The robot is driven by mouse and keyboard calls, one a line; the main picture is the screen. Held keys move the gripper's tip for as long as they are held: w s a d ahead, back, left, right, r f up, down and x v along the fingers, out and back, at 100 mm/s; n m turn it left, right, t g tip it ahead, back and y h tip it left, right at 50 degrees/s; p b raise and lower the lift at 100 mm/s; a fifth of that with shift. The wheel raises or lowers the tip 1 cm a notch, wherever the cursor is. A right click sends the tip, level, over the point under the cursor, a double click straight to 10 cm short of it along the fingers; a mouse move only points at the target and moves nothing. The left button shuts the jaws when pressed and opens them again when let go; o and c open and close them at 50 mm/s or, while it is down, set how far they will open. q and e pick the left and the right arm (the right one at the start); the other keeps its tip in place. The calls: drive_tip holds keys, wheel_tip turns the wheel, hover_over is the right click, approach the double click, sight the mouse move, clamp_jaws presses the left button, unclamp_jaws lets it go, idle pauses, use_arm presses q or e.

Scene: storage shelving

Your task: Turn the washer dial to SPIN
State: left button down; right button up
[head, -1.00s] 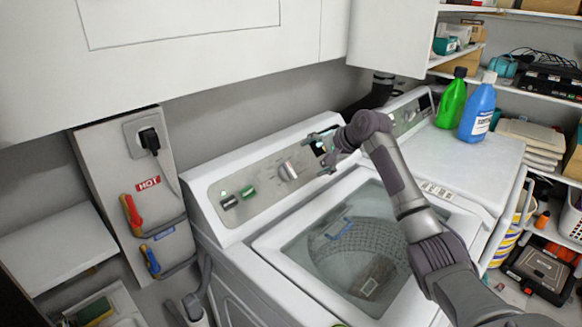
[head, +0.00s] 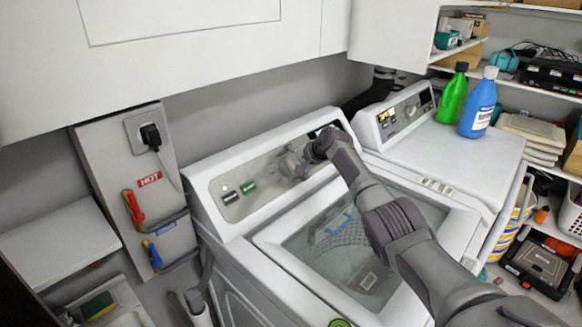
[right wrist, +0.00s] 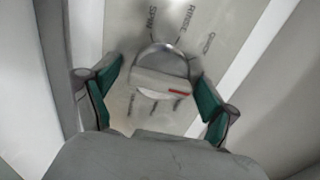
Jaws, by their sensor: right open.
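The washer (head: 240,235) stands in the middle of the head view, with a grey control panel (head: 230,205) along its back. In the right wrist view the round dial (right wrist: 160,72) has a raised bar with a red mark near its right end. The SPIN label (right wrist: 152,18) is above and slightly left of the dial; RINSE and another label are to its right. My right gripper (right wrist: 155,98) is open, its green-padded fingers on either side of the dial with gaps visible. In the head view the right gripper (head: 292,165) largely hides the dial. My left gripper is not in view.
Two dark and green switches (head: 240,192) sit on the panel left of the gripper. A second machine (head: 455,155) stands at right with a green bottle (head: 452,98) and a blue bottle (head: 478,108) on top. White cabinets (head: 200,55) overhang the back.

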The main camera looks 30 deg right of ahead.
drive_tip(key=shift+c, duration=0.4)
drive_tip(key=c, duration=1)
drive_tip(key=shift+c, duration=0.3)
